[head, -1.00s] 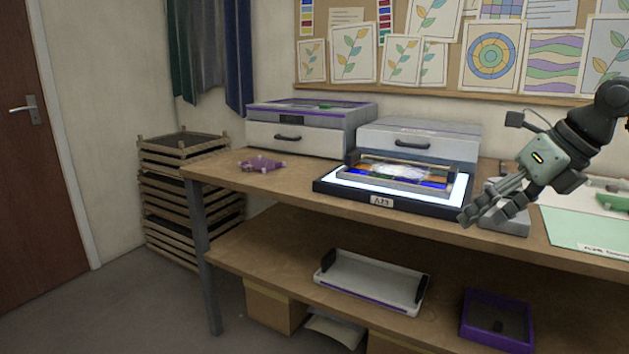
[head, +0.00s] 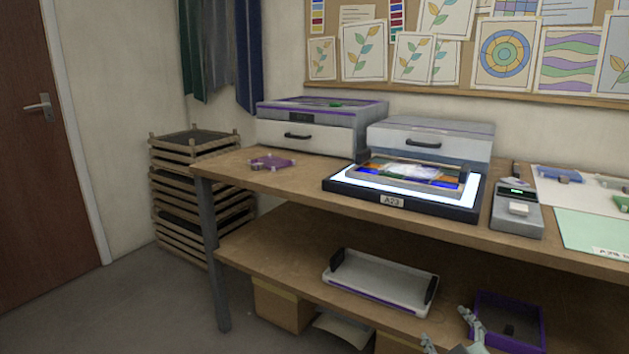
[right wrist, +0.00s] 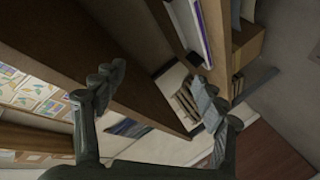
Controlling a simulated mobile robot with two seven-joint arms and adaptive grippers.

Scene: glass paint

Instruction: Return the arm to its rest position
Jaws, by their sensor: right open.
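My right gripper (head: 446,328) shows at the bottom edge of the head view, low in front of the lower shelf. Its two fingers are spread and nothing is between them. In the right wrist view the same open gripper (right wrist: 156,86) has empty space between its fingertips, with the bench seen tilted behind. Most of the right arm is outside the head view. My left gripper is not in view.
A lit panel (head: 347,194) labelled A23 bears a framed coloured glass piece (head: 415,178) on the bench (head: 290,182). A small grey device (head: 517,220) stands to its right. The lower shelf (head: 265,250) holds a white tray (head: 380,286) and a purple bin (head: 510,318).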

